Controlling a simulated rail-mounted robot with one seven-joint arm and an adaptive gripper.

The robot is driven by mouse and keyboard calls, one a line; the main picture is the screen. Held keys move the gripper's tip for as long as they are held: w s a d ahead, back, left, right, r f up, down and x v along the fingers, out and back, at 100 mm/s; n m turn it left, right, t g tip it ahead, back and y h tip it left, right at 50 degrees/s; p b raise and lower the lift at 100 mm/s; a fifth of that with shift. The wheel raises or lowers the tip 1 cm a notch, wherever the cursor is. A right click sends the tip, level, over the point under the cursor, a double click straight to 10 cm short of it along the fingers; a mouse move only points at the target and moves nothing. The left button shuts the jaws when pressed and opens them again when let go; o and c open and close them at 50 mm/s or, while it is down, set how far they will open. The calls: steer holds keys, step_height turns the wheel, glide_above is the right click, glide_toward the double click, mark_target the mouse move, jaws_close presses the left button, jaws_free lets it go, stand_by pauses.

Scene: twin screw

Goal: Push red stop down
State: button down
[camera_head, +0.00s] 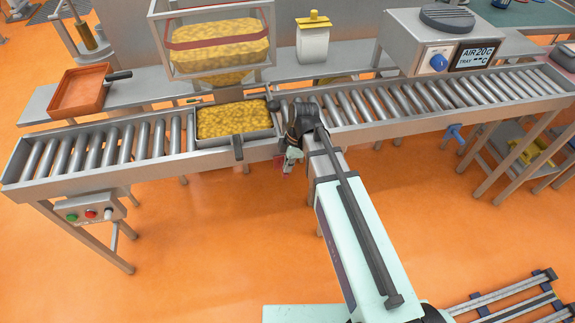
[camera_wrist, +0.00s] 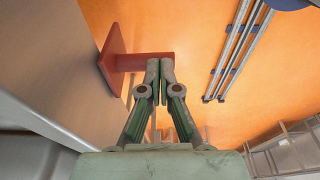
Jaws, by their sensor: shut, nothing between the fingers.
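The red stop (camera_wrist: 112,62) shows in the wrist view as a red square plate on a grey side wall, with a red bar reaching right from it. In the head view, a small bit of red (camera_head: 282,172) shows at the front side of the conveyor, mostly hidden by my wrist. My gripper (camera_wrist: 160,66) is shut and empty. Its fingertips overlap the outer end of the red bar in the wrist view; I cannot tell whether they touch it. In the head view my gripper (camera_head: 290,157) is just below the conveyor's front edge.
A metal tray of yellow pieces (camera_head: 233,122) sits on the roller conveyor (camera_head: 110,147) below a filled hopper (camera_head: 218,45). A control box (camera_head: 91,210) with green and red buttons hangs at the left. A blue handle (camera_head: 455,132) is at the right.

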step_height(320, 180, up, 13)
steer(key=d, duration=0.2)
steer(key=shift+w+d+b, duration=0.2)
steer(key=shift+w+b, duration=0.05)
steer(key=shift+b, duration=0.1)
stand_by(0.5)
